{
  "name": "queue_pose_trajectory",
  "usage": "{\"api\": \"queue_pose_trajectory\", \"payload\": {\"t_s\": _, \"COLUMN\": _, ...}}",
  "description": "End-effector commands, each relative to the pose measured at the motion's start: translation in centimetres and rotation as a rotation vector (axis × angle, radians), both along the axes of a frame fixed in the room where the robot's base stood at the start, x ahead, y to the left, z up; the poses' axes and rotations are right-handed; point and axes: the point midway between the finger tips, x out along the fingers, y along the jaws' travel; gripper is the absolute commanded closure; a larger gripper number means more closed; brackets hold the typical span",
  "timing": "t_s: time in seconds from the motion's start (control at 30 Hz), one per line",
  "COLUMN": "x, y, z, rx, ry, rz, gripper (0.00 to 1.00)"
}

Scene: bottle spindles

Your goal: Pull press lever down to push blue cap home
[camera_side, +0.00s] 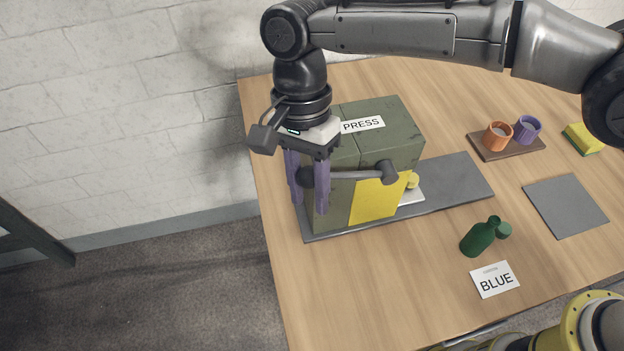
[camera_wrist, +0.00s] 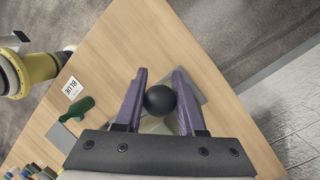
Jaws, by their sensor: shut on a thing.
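The press (camera_side: 405,138) is a dark green box with a yellow front panel and a PRESS label. Its grey lever (camera_side: 350,175) runs roughly level across the front, from a pivot at the right to a black ball knob (camera_wrist: 160,99) at the left. My gripper (camera_side: 309,204) points down at the press's left end, its purple fingers shut on the knob. In the wrist view, the knob sits between the fingers of my gripper (camera_wrist: 160,72). I see no blue cap. A small yellow piece (camera_side: 412,180) shows beside the press; what lies behind the yellow panel is hidden.
An orange cup (camera_side: 497,136) and a purple cup (camera_side: 528,129) stand on a brown tray (camera_side: 490,153). A yellow sponge (camera_side: 582,138) and a bare grey mat (camera_side: 565,205) are at the right.

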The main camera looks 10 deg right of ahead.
Motion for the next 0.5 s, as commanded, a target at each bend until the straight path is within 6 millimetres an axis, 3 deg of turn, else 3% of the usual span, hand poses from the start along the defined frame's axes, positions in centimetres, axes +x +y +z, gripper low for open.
{"api": "queue_pose_trajectory", "payload": {"t_s": 0.2, "x": 0.1, "y": 0.1, "z": -2.0, "rx": -0.133, "ry": 0.000, "rz": -0.001, "gripper": 1.00}}
{"api": "queue_pose_trajectory", "payload": {"t_s": 0.5, "x": 0.0, "y": -0.3, "z": -3.4, "rx": -0.133, "ry": 0.004, "rz": -0.001, "gripper": 1.00}}
